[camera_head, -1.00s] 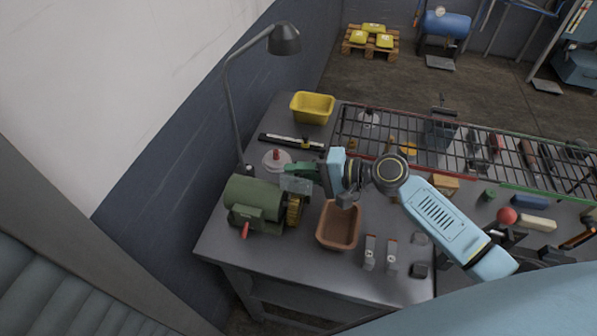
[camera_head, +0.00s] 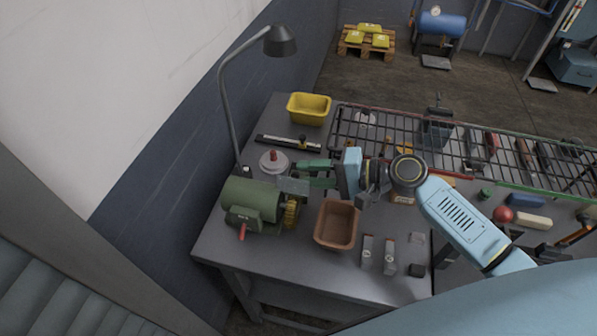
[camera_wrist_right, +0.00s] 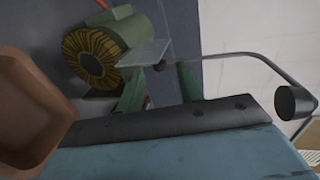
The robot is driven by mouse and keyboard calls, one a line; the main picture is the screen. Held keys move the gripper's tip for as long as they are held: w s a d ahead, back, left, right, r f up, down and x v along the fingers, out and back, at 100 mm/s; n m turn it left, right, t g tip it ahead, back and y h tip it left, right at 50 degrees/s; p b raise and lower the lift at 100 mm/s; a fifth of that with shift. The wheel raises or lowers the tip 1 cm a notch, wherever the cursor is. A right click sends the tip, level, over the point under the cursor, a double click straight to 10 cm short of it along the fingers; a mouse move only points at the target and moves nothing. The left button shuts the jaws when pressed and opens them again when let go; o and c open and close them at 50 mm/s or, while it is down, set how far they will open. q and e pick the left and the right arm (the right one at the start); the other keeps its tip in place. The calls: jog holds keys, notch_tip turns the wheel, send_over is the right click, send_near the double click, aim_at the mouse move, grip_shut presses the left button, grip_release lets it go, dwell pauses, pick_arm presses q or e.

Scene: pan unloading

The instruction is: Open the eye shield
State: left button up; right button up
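The green bench grinder (camera_head: 250,203) stands at the left of the workbench, with a yellow-brown wheel (camera_head: 291,212) on its right side. The eye shield (camera_head: 293,186) is a small see-through plate above the wheel. In the right wrist view, the shield (camera_wrist_right: 143,54) stands out beside the grinder (camera_wrist_right: 135,22) and wheel (camera_wrist_right: 92,58). My right gripper (camera_head: 308,173) is just right of the shield; its green fingers are apart with nothing between them. Fingertip contact with the shield cannot be told. My left gripper is not in view.
A brown bin (camera_head: 337,225) stands just below my right gripper. A grey lamp (camera_head: 280,42) arches over the bench's left end. A yellow bin (camera_head: 309,108) is at the back. A wire rack (camera_head: 460,148) with tools runs along the right. Two small grey items (camera_head: 378,256) lie in front.

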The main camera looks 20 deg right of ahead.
jog(key=shift+v, duration=1.85)
jog(key=shift+a, duration=0.1)
